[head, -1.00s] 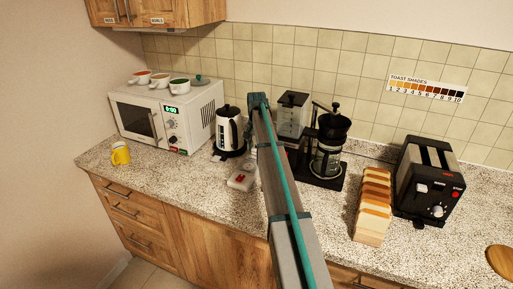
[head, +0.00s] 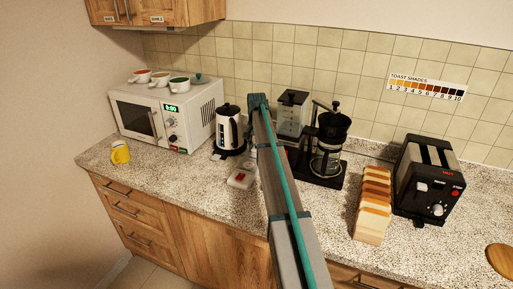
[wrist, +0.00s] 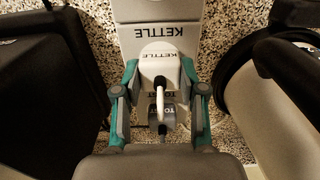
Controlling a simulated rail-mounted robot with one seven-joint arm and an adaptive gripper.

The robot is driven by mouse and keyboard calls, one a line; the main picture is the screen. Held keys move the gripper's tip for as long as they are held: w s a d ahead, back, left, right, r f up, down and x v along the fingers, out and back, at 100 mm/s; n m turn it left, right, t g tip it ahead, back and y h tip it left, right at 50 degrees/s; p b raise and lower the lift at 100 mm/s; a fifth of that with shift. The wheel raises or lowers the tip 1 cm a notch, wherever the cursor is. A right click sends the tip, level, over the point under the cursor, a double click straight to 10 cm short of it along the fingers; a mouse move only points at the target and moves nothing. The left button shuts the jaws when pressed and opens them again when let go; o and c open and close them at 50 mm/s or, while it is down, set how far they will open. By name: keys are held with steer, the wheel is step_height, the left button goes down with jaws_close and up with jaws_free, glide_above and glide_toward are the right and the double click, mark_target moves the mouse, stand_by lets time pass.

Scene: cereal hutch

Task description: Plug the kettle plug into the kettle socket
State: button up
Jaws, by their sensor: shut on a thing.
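My gripper (wrist: 160,76) is shut on the white kettle plug (wrist: 153,66), one finger on each side of it. The plug carries a KETTLE label and a white cord. It is over the white power strip (wrist: 132,10), just beside the strip's KETTLE label. The kettle socket is hidden under the plug, and I cannot tell whether the plug is seated in it. A grey plug (wrist: 163,133) sits beside a TOAST label, nearer my palm.
The kettle (head: 229,128) stands left of my arm, with the microwave (head: 165,115) beyond it. The coffee maker (head: 327,145), bread slices (head: 373,205) and toaster (head: 428,180) stand to the right. In the wrist view, dark and pale bodies flank the strip closely.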

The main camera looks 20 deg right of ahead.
steer(key=shift+f, duration=0.15)
steer(key=o, duration=1.1)
steer(key=shift+o, duration=0.2)
step_height(320, 180, up, 12)
